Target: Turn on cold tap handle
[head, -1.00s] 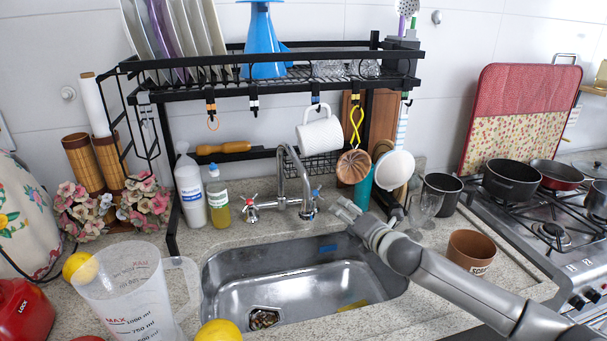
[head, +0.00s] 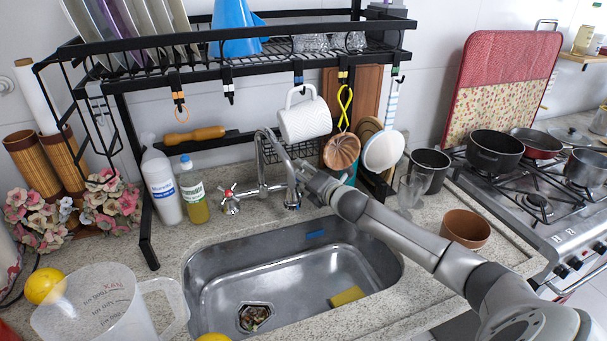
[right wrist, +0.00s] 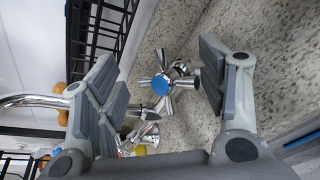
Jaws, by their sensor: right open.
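The faucet (head: 262,170) is chrome and stands behind the sink, its spout bent forward. The cold tap handle (right wrist: 160,84) is a chrome cross with a blue centre. In the right wrist view it shows between the spread fingers of my right gripper (right wrist: 157,76), beyond their tips. In the head view my right gripper (head: 306,180) is at the faucet's right side and largely hides this handle. The right gripper is open and empty. The other tap handle (head: 229,198), with a red centre, is left of the spout. My left gripper is out of view.
The steel sink (head: 265,285) lies in front, with a yellow sponge (head: 347,296) inside. A glass (head: 411,188) and brown pot (head: 465,229) stand right.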

